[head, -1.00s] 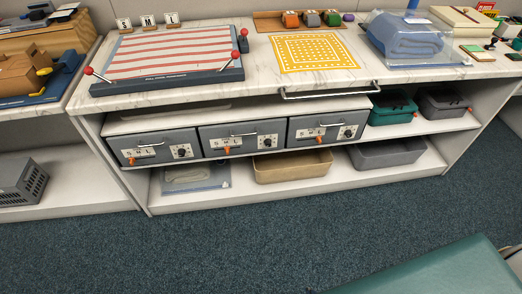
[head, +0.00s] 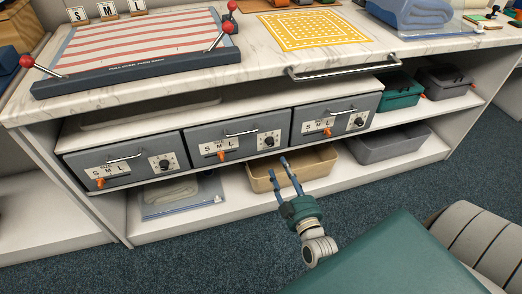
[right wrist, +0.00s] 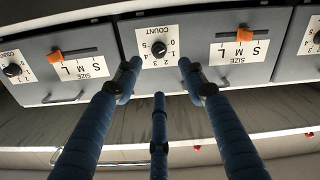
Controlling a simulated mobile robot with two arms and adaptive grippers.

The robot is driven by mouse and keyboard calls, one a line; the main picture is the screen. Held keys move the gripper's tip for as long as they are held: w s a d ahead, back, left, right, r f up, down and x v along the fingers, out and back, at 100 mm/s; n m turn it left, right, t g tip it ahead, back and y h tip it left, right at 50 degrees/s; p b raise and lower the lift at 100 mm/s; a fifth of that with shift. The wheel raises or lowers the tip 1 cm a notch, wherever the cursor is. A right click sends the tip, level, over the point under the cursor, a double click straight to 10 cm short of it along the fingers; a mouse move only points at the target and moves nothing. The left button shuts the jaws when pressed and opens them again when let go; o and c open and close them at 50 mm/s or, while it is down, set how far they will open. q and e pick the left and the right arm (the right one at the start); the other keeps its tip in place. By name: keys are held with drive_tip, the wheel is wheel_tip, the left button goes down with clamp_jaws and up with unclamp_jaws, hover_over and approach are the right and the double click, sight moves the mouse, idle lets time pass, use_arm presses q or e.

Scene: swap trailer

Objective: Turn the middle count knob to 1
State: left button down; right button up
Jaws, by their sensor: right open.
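The middle drawer (head: 237,136) is grey, with a size slider with an orange tab and a black count knob (head: 269,141) on a white plate at its right. The knob also shows in the right wrist view (right wrist: 159,48), upside down, with numbers around it. I cannot tell which number it points at. My right gripper (head: 282,172) is open and empty, low in front of the middle drawer. In the right wrist view its blue fingers (right wrist: 159,74) are spread below and to either side of the knob, seemingly apart from it. My left gripper is not in view.
Similar drawers stand at left (head: 125,160) and right (head: 337,118), each with its own knob and handle. The counter's metal rail (head: 345,66) juts out above. A tan bin (head: 262,177) sits on the shelf below. Carpet in front is clear.

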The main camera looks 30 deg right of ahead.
sight(271, 144)
drive_tip(key=b+x, duration=0.1)
drive_tip(key=x, duration=0.8)
drive_tip(key=shift+w+b, duration=0.1)
drive_tip(key=shift+b, duration=0.3)
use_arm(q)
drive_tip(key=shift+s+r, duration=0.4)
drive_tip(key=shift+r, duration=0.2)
use_arm(e)
drive_tip(key=shift+x, duration=0.75)
drive_tip(key=shift+r, duration=0.1)
drive_tip(key=shift+c, duration=0.5)
clamp_jaws()
